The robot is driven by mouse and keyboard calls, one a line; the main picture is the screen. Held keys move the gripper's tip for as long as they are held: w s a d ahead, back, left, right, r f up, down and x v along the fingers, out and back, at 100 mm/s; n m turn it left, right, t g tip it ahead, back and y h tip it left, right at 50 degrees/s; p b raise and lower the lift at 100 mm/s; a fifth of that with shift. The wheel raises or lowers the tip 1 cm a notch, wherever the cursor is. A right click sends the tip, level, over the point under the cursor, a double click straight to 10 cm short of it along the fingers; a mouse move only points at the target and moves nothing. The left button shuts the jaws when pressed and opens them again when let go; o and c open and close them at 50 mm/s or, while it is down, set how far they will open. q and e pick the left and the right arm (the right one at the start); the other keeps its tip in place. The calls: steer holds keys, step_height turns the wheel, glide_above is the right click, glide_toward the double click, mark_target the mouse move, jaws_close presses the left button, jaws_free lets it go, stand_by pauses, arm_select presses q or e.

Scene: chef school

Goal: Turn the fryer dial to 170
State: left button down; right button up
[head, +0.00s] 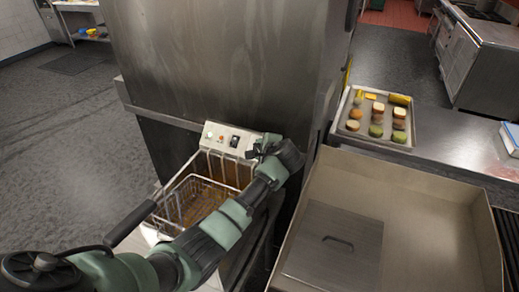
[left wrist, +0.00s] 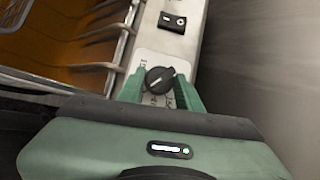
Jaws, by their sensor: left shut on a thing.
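The fryer (head: 219,136) stands in the middle of the head view, with a wire basket (head: 190,202) over brown oil. Its sloped panel carries a black dial, hidden behind my gripper in the head view. In the left wrist view the round black dial (left wrist: 160,80) sits on the pale panel, with a white pointer line and markings too small to read. My left gripper (head: 262,148) reaches the panel's right end. In the left wrist view its two green fingers (left wrist: 160,88) stand on either side of the dial, shut on it. My right gripper is not seen.
A black rocker switch (left wrist: 172,21) sits beyond the dial on the panel. The basket's black handle (head: 131,222) sticks out left. A tall steel surface (head: 230,55) rises behind the fryer.

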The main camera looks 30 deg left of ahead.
arm_select(q)
steer(key=c, duration=1.2)
jaws_free()
steer(key=shift+f, duration=0.1)
steer(key=shift+c, duration=0.2)
steer(key=b+v, duration=0.1)
steer(key=v, duration=0.6)
steer(key=shift+s+d+r, duration=0.15)
steer(key=shift+s+r, duration=0.1)
steer(key=shift+s, duration=0.05)
